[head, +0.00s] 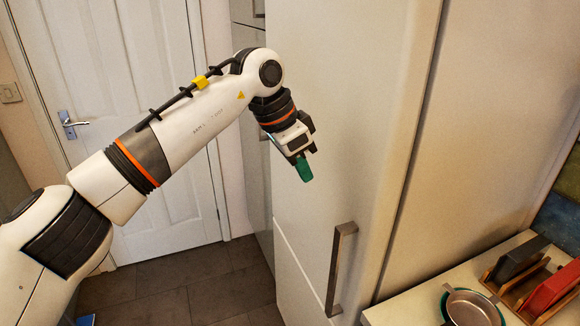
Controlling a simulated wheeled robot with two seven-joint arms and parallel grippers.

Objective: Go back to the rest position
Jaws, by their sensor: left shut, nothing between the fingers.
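My left arm reaches in from the left of the head view. Its gripper (304,170) is shut, with green fingertips pointing down, and nothing shows between them. It hangs in front of the tall white fridge-like cabinet (345,110), above and left of its metal handle (341,270). I cannot tell whether the fingertips touch the cabinet front. My right gripper is out of view.
A white panelled door (130,110) with a metal lever handle (70,124) stands behind my arm. At the lower right, a counter (400,312) holds a metal pan (472,308) and a wooden rack (512,285) with dark and red items. The dark tiled floor (200,285) is partly clear.

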